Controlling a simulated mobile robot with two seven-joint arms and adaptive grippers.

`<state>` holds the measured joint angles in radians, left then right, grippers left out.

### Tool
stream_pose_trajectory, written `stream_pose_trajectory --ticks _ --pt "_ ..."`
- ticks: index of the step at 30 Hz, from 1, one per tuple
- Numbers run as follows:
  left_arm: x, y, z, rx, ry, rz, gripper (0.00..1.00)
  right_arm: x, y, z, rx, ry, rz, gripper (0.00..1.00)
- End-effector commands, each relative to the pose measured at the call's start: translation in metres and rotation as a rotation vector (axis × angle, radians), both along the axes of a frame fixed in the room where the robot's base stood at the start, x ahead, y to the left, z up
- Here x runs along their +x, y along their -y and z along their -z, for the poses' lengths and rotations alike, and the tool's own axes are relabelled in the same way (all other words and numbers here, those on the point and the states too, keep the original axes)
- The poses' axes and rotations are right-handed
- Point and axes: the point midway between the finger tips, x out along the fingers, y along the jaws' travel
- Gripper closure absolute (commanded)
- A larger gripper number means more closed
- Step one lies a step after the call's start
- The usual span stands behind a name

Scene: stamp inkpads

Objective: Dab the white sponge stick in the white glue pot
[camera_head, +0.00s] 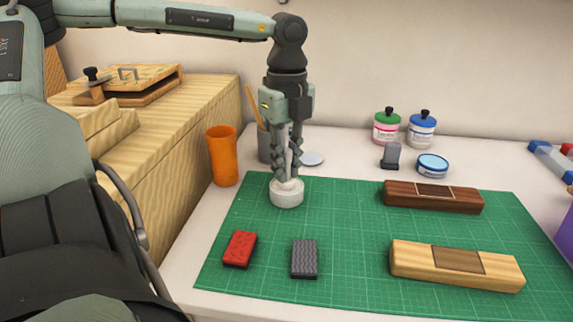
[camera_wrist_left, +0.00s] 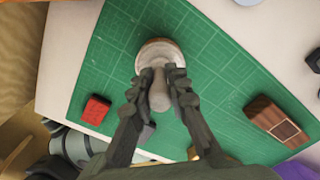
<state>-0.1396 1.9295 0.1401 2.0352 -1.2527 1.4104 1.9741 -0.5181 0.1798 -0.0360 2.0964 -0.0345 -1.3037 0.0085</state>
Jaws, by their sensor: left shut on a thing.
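The white glue pot (camera_head: 287,198) is a low round white pot on the green mat, near its back left. In the left wrist view the pot (camera_wrist_left: 148,48) shows just beyond my fingertips. My left gripper (camera_head: 288,168) points straight down above the pot and is shut on the white sponge stick (camera_wrist_left: 159,92). The stick stands between the fingers, with its lower end at the pot. The fingers and the pot's rim hide that end, so I cannot tell how deep it sits or whether it touches the glue. My right gripper is not in view.
An orange cup (camera_head: 223,157) stands left of the mat (camera_head: 345,230). A red block (camera_head: 240,249) and a dark grey block (camera_head: 304,258) lie in front. Dark (camera_head: 400,196) and pale (camera_head: 408,261) wooden blocks lie right. Jars and a blue tin (camera_head: 432,164) stand behind.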

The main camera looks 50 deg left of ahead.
Motion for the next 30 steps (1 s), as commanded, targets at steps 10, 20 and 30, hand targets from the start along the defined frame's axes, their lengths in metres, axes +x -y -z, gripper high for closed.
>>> stream_pose_trajectory --ticks 10,20,30 --pt "-0.0002 0.0001 0.0010 -0.001 -0.001 0.000 1.00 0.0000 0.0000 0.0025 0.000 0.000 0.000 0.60" --pt "-0.0004 0.0002 0.0016 -0.001 -0.002 0.000 1.00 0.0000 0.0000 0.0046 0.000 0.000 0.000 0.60" --pt "-0.0006 0.0001 0.0021 -0.001 -0.002 0.000 1.00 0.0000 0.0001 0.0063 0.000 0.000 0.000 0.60"
